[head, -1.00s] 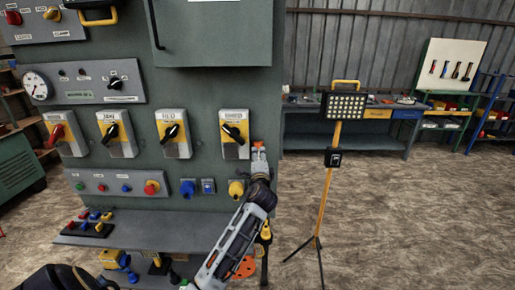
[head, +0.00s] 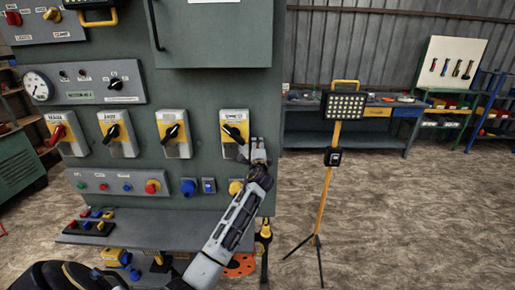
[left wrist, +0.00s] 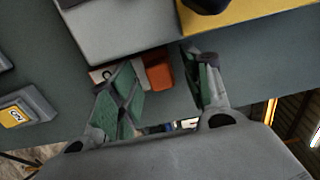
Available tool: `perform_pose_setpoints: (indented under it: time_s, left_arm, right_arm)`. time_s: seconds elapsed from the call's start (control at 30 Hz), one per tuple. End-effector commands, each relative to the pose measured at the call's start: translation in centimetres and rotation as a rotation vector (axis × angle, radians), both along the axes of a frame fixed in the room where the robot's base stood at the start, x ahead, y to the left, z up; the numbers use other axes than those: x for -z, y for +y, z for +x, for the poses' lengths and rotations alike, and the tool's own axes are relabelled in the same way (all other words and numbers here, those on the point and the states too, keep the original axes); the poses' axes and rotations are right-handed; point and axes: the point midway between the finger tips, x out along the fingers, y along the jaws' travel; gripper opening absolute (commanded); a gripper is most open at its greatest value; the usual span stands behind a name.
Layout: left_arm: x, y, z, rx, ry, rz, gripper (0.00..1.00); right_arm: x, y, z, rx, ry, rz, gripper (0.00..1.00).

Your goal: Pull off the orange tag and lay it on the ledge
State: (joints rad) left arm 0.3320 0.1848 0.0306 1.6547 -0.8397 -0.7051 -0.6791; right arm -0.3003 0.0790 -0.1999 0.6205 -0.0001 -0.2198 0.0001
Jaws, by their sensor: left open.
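The orange tag (left wrist: 158,72) shows in the left wrist view, just beyond my left gripper's fingers, close to the left finger and below the grey edge of a switch box (left wrist: 115,30). A pale piece (left wrist: 102,74) lies beside it, partly behind that finger. My left gripper (head: 258,150) is open at the lower right of the fourth switch (head: 235,133); it also shows in the left wrist view (left wrist: 165,85). I cannot tell whether a finger touches the tag. In the head view the gripper mostly hides the tag. The grey ledge (head: 150,222) is lower on the panel. My right gripper is not in view.
Small coloured parts (head: 92,222) sit at the ledge's left end; its middle looks clear. A work light on a tripod (head: 334,158) stands to the right.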

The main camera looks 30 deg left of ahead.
Motion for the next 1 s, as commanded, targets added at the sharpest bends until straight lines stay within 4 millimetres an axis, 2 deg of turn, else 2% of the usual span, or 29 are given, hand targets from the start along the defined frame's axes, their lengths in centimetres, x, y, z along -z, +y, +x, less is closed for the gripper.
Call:
perform_pose_setpoints:
  time_s: [0.4, 0.77, 1.0]
  left_arm:
    - [0.05, 0.18, 0.25, 0.000, 0.001, -0.001, 0.47]
    - [0.06, 0.17, 0.25, 0.000, 0.001, -0.001, 0.01]
    - [0.09, 0.10, 0.17, 0.000, 0.002, -0.001, 0.00]
  right_arm:
    - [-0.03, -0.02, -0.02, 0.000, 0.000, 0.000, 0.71]
    - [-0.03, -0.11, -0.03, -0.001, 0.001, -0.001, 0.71]
    - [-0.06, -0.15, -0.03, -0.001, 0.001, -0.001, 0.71]
